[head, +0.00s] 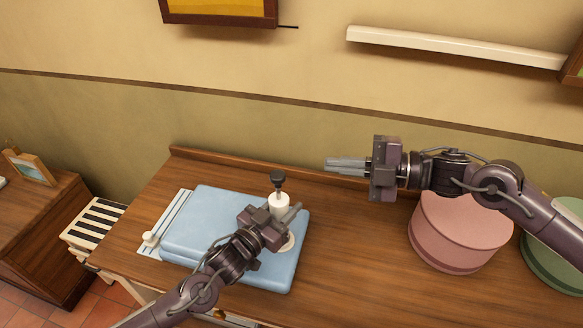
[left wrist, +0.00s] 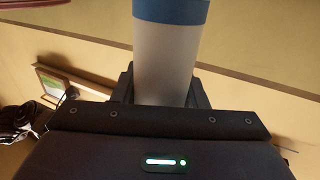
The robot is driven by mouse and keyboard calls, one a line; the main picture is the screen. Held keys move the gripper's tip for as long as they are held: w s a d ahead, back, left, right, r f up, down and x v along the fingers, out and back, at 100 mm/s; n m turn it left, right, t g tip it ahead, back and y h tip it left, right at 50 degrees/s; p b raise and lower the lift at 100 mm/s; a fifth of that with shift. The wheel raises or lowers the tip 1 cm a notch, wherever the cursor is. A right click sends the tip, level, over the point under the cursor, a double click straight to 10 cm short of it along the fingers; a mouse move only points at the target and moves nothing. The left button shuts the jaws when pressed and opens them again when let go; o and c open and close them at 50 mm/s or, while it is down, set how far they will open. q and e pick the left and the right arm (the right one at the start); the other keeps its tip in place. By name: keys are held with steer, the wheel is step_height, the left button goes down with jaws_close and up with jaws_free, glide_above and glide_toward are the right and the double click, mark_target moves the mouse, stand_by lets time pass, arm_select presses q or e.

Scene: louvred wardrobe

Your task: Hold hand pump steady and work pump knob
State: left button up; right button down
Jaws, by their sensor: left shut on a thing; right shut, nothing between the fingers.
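The hand pump (head: 279,205) is a white cylinder standing upright on a light blue folded pad or bag (head: 215,222) on the wooden top. Its dark pump knob (head: 278,177) sticks up from the top. My left gripper (head: 285,216) is shut on the pump body, and the fingers partly hide its lower part. In the left wrist view the white pump body (left wrist: 163,60) with a blue band fills the space between the fingers. My right gripper (head: 345,164) is shut and empty, to the right of the knob and slightly higher in the picture, apart from it.
A pink round box (head: 460,235) and a green round box (head: 555,250) stand at the right, under my right arm. A white-handled strip (head: 165,225) lies left of the blue pad. The wooden top (head: 350,260) is bare between pad and pink box.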

steer(key=r+m, duration=0.2)
steer(key=m, duration=0.5)
steer(key=m+h, duration=0.1)
steer(key=m, duration=0.6)
glide_above(278, 180)
steer(key=d, duration=0.3)
steer(key=f, duration=0.1)
steer(key=shift+w+a+f, duration=0.1)
steer(key=shift+w+f, duration=0.1)
steer(key=shift+f, duration=0.85)
steer(key=shift+w+a+f, duration=0.1)
steer(key=shift+w+f, duration=0.05)
steer(key=shift+f, duration=0.85)
steer(key=shift+d+f, duration=0.1)
steer(key=shift+f, duration=2.25)
